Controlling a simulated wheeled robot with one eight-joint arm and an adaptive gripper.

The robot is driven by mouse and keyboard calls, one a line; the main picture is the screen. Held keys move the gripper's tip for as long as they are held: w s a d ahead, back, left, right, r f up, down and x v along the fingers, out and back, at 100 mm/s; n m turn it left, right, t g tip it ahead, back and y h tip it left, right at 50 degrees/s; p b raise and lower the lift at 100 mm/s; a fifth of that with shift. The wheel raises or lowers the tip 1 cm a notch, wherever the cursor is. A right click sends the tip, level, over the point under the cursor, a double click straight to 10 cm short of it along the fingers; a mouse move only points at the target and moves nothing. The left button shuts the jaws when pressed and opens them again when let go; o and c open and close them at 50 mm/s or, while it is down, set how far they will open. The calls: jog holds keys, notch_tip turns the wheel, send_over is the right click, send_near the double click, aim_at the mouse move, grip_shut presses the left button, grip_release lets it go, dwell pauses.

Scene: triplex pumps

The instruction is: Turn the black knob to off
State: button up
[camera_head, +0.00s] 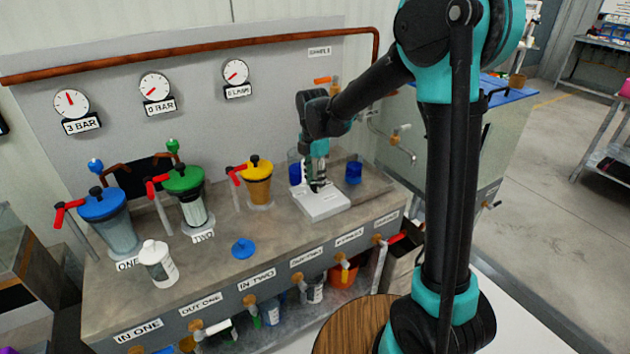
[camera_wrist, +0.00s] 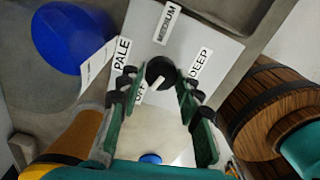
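The black knob (camera_wrist: 160,71) sits on a white panel (camera_wrist: 222,47) lettered PALE, MEDIUM, DEEP and a partly hidden label that seems to read OFF. A pale mark on the knob's lower side slants down-left towards that label. My gripper (camera_wrist: 157,90) is open, with one finger on each side of the knob and its tips close to it. I cannot tell whether they touch it. In the head view my gripper (camera_head: 318,183) points down over the white box (camera_head: 323,207) on the bench, and largely hides the knob.
Blue cups (camera_head: 353,172) stand beside the box. The yellow-lidded filter (camera_head: 258,183) stands to the left, with green and blue ones beyond.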

aim_at(314, 182)
jog(key=o, duration=0.3)
jog(key=r, duration=1.2)
jog(key=shift+w+a, duration=0.15)
jog(key=shift+a, duration=0.05)
jog(key=s+d+f+m+t, duration=0.1)
jog(key=s+d+f+m, duration=0.4)
jog(key=d+m, duration=0.3)
jog(key=s+d+f+m+t, duration=0.2)
jog(key=s+d+f+m, duration=0.4)
jog(key=s+d+m, duration=0.2)
jog(key=s+d+f+m+t, duration=0.1)
jog(key=s+d+f+m, duration=0.5)
jog(key=d+m, duration=0.2)
jog(key=shift+s+d+m, duration=0.15)
jog(key=shift+s+m, duration=0.05)
jog(key=shift+m, duration=0.5)
jog(key=shift+s+d+m, duration=0.1)
jog(key=shift+s+m, duration=0.1)
jog(key=shift+m, duration=0.5)
